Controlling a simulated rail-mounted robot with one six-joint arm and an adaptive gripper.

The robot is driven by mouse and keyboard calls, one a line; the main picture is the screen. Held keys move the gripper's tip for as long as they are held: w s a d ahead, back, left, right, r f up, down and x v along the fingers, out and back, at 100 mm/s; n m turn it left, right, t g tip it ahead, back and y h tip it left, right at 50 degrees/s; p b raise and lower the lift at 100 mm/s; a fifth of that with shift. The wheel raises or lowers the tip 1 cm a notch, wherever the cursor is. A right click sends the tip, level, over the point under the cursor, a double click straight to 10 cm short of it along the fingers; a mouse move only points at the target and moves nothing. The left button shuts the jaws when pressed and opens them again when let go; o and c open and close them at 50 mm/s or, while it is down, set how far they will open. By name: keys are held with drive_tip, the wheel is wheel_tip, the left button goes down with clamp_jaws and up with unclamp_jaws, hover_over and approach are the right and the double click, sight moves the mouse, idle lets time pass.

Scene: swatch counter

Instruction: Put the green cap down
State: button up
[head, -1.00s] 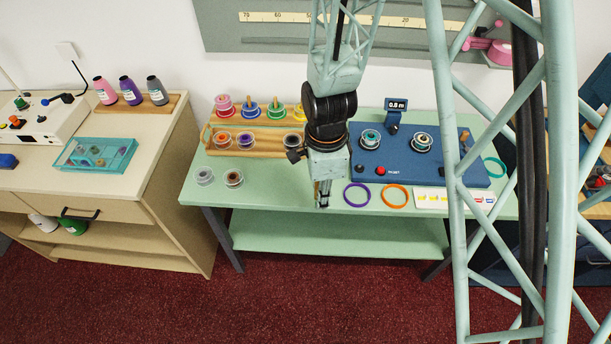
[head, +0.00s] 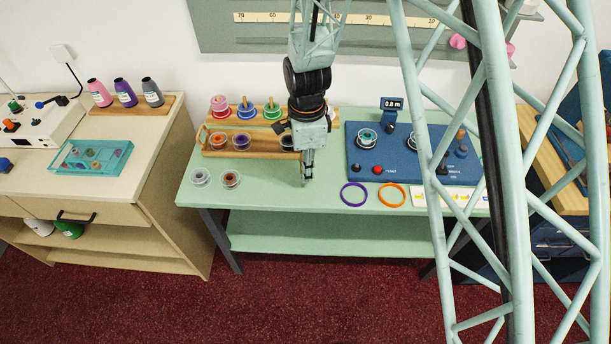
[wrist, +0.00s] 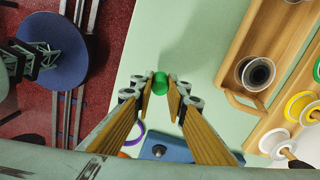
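My gripper (head: 306,181) hangs over the front part of the pale green counter (head: 270,198), fingers pointing down. In the wrist view its two fingers (wrist: 160,92) are close together at the tips, with the small round green cap (wrist: 160,83) between them. The fingers appear shut on the cap, which sits at the very tips. In the head view the cap is too small or hidden to make out. The exact gap between the cap and the counter cannot be told.
Two spools (head: 231,180) stand left of my gripper. Behind is a wooden spool rack (head: 262,152). To the right are a purple ring (head: 354,195), an orange ring (head: 392,195) and a blue device (head: 400,171). The counter front between the spools and purple ring is clear.

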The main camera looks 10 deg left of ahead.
drive_tip(key=shift+w+a+f, duration=0.2)
drive_tip(key=shift+w, duration=0.15)
drive_tip(key=shift+f, duration=1.6)
drive_tip(key=shift+f+b, duration=0.1)
drive_tip(key=shift+b, duration=0.25)
drive_tip(key=o, duration=0.6)
drive_tip(key=shift+o, duration=0.2)
drive_tip(key=shift+r, duration=0.2)
drive_tip(key=shift+r+p, duration=0.75)
drive_tip(key=shift+r, duration=5.2)
